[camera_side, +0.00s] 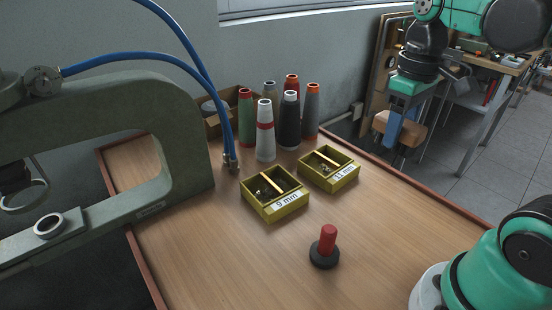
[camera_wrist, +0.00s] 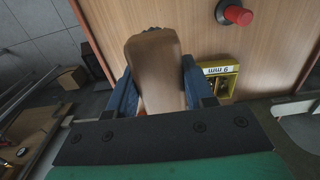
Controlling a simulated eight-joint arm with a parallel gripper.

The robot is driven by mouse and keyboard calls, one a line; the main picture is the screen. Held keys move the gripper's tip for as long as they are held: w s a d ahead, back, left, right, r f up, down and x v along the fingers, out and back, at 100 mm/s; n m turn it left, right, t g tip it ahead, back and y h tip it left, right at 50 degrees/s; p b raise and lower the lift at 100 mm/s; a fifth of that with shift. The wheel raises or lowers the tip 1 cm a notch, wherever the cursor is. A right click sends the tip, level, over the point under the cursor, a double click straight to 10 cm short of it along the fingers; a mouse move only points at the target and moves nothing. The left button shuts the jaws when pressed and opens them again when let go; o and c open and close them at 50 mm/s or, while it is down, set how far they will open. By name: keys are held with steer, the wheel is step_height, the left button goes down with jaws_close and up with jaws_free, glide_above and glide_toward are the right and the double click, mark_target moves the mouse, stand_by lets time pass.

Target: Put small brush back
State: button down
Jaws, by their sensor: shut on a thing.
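My gripper (camera_side: 398,128) is up at the top right in the side view, raised and out past the table's right edge. Its blue fingers are shut on a brown, wooden block-like thing with rounded edges, which I take for the small brush (camera_side: 412,131). In the wrist view the brush (camera_wrist: 155,75) sits between the two fingers of my gripper (camera_wrist: 158,72), a finger on each side. I make out no bristles. Two yellow boxes stand on the table, labelled 9 mm (camera_side: 275,205) and 11 mm (camera_side: 330,178). Both have dividers and small parts inside.
A red-handled tool with a black round base (camera_side: 325,250) stands upright near the table's front. Several thread cones (camera_side: 265,135) and a cardboard box (camera_side: 212,125) are at the back. A green press frame with blue hoses (camera_side: 185,130) fills the left. Bare tabletop (camera_side: 200,255) lies front left.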

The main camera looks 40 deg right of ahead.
step_height(320, 180, down, 16)
steer(key=shift+f, duration=0.25)
stand_by(0.6)
steer(key=shift+c, duration=1.7)
jaws_free()
steer(key=shift+r, duration=0.15)
step_height(320, 180, up, 11)
steer(key=w+a+r+t, duration=0.1)
steer(key=w+a+t, duration=0.4)
steer(key=a+t, duration=0.1)
steer(key=shift+w+a+t, duration=0.15)
steer(key=shift+a+t, duration=0.05)
steer(key=shift+t, duration=0.4)
